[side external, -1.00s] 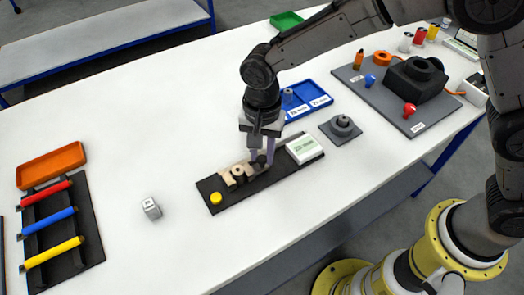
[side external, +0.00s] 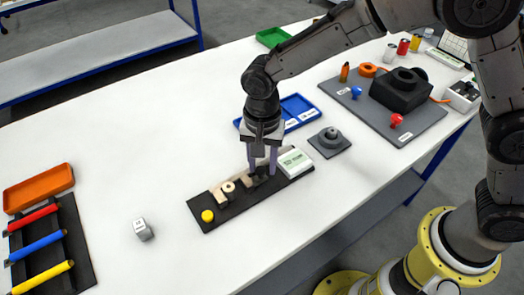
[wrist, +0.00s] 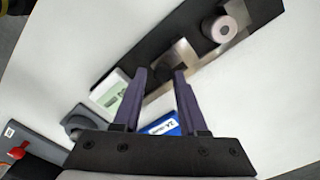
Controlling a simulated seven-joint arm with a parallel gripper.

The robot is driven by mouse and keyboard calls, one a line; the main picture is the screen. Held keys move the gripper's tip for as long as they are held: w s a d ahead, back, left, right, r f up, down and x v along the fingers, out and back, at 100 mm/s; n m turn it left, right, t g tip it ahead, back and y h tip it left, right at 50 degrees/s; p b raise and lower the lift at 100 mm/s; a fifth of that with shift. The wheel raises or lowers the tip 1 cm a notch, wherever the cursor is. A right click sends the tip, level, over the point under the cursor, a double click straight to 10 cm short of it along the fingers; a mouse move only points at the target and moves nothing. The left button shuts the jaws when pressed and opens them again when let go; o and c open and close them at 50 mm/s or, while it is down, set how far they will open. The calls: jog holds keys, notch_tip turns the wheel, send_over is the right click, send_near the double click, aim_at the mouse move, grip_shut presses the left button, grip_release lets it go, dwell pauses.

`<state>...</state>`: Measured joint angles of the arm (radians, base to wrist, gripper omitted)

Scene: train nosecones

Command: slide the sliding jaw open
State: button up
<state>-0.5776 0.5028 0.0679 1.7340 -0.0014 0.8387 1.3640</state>
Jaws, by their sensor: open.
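The round part also shows in the wrist view (wrist: 222,28). A block (wrist: 182,54), which looks like the sliding jaw, sits on the base just beyond my fingertips. My gripper (side external: 262,169) points down over the middle of the base. Its two purple fingers (wrist: 160,74) are apart with nothing clearly held between them; whether they touch the block I cannot tell.
A white-and-green box (side external: 294,161) stands at the base's right end, close to my fingers. A grey round part on a plate (side external: 330,140) and a blue tray (side external: 298,110) are nearby. A small grey cube (side external: 142,229) stands at left. The table left of the fixture is mostly clear.

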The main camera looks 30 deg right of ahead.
aim_at(263, 168)
notch_tip(263, 168, up, 14)
jog(key=shift+f, duration=0.15)
dwell(0.4)
jog(key=s+d+r+m+t, duration=0.1)
jog(key=s+d+r, duration=0.2)
jog(key=d+r, duration=0.35)
jog(key=s+d+r+m+t, duration=0.15)
jog(key=d+r, duration=0.25)
jog(key=d, duration=0.5)
jog(key=s+d+f+n+t, duration=0.1)
jog(key=s+d+n+t, duration=0.25)
jog(key=s+d, duration=0.55)
jog(key=s+f+n, duration=0.7)
jog(key=n, duration=0.1)
jog(key=shift+s, duration=0.3)
